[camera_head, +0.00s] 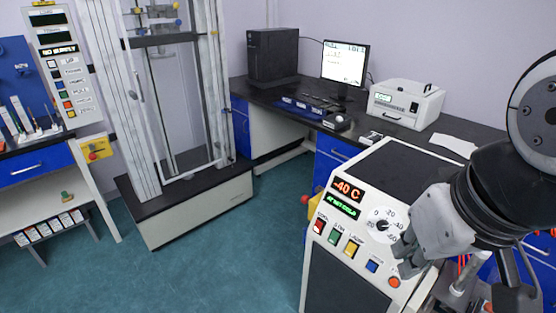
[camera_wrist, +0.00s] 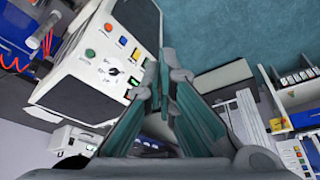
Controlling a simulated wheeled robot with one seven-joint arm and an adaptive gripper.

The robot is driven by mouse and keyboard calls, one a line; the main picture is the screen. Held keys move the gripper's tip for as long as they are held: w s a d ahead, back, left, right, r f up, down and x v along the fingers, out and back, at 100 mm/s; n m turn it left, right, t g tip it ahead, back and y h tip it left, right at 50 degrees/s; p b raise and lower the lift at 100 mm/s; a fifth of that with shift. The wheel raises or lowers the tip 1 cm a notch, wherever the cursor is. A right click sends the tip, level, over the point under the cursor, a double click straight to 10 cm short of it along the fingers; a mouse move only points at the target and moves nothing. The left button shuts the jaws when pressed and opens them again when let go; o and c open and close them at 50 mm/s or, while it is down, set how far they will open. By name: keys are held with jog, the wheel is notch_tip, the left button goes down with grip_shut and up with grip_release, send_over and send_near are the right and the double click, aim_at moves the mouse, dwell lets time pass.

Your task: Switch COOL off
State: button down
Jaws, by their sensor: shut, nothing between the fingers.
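The white cold-chamber console (camera_head: 372,178) stands at the front right. Its red display (camera_head: 347,190) reads -40 C, and the green line (camera_head: 341,207) below seems to read AT SET COLD. Red (camera_head: 319,225), green (camera_head: 334,237), yellow (camera_head: 351,249), blue (camera_head: 372,266) and orange (camera_head: 393,282) buttons line its front; their labels are too small to read surely. A round dial (camera_head: 381,224) sits above them. My gripper (camera_head: 404,262) is shut and empty, in front of the panel's right side. In the wrist view, my gripper (camera_wrist: 165,72) overlaps the console edge (camera_wrist: 148,22); contact cannot be told.
A tall test frame (camera_head: 178,100) stands at the left, beside a blue rack bench (camera_head: 30,168). The back bench (camera_head: 275,92) carries a monitor (camera_head: 345,63), a black box (camera_head: 272,53) and a white instrument (camera_head: 405,100). The green floor (camera_head: 225,265) between is clear.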

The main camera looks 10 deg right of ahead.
jog(key=shift+w, duration=0.1)
jog(key=w+f+n+g+h+b, duration=0.1)
jog(key=w+f+n+h, duration=0.15)
jog(key=w+n, duration=0.65)
jog(key=w+f+n+h, duration=0.1)
jog(key=w+f+n, duration=0.3)
jog(key=w, duration=1)
jog(key=w+a+f+n, duration=0.3)
jog(key=w+f+n, duration=0.3)
jog(key=f, duration=0.4)
jog(key=w+a+f+n+b, duration=0.1)
jog(key=w+a+f+n, duration=0.3)
jog(key=w+f+n, duration=0.2)
notch_tip(320, 180, down, 5)
jog(key=shift+w+a+r+h, duration=0.1)
jog(key=shift+w+a+h, duration=0.2)
jog(key=shift+w, duration=0.65)
send_over(315, 230)
jog(key=s+a, duration=0.2)
jog(key=a, duration=0.1)
notch_tip(315, 230, down, 10)
jog(key=shift+w+d, duration=0.35)
jog(key=shift+d, duration=0.15)
